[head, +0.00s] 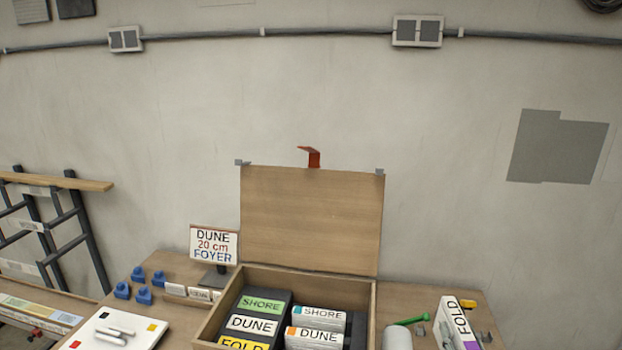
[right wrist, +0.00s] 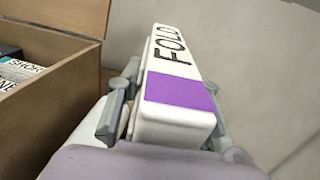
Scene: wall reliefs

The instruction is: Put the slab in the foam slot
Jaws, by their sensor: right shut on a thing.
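My right gripper (head: 465,333) is shut on a white slab (head: 454,318) marked FOLD with a purple patch. The slab is held to the right of an open wooden crate (head: 368,305). In the right wrist view, the slab (right wrist: 178,70) sits between the fingers of the gripper (right wrist: 168,112), its FOLD face up. In the crate, dark foam (head: 278,297) carries labels SHORE, DUNE and FOLD on the left. White slabs marked SHORE (head: 318,313) and DUNE (head: 314,335) stand on the right. The slot openings are hard to make out. My left gripper is out of view.
The crate lid (head: 312,220) stands open at the back. A sign (head: 214,244) reads DUNE 20 cm FOYER. Blue blocks (head: 138,275) and a white board (head: 113,330) lie at left. A green tool (head: 410,320) lies right of the crate.

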